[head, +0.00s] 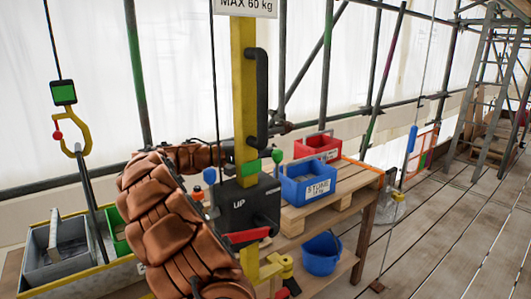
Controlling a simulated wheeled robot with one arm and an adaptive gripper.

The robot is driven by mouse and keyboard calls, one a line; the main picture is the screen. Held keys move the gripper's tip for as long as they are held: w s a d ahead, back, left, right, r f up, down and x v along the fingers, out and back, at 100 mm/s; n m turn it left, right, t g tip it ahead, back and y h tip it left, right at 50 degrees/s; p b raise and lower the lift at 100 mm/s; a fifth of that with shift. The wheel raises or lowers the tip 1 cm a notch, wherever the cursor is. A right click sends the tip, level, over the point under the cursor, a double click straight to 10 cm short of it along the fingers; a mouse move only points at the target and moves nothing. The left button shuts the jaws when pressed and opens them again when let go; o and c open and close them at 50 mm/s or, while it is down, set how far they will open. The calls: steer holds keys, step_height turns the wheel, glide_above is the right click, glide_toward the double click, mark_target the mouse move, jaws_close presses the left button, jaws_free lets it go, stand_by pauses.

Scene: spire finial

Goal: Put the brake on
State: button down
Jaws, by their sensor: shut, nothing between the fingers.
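The winch's dark box (250,205) is fixed to a yellow post (244,100) in the head view and reads "UP". A red lever (247,236) sticks out low on its front, nearly level. A blue-knobbed lever (210,176) and a green-knobbed lever (277,157) stand at its sides. No label marks the brake. My copper-coloured arm rises left of the box and passes behind the post. My gripper (284,128) seems to be the small dark end right of the post, above the box, shut and empty. It is apart from the red lever.
A wooden bench (345,205) at the right bears blue (308,184) and red (317,148) bins. A blue bucket (321,254) sits below. A yellow hook (76,130) hangs at the left above a grey bin (58,250). The plank floor at the right is mostly clear.

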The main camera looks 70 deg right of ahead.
steer(key=b, duration=0.1)
steer(key=s+m+b, duration=0.1)
steer(key=shift+s+a+r+t+b, duration=0.1)
steer(key=shift+a+r+t+b, duration=0.2)
steer(key=shift+a, duration=0.1)
stand_by(0.4)
steer(key=w+a+p, duration=0.1)
steer(key=w+a, duration=0.2)
steer(key=w, duration=0.8)
steer(key=shift+r, duration=0.45)
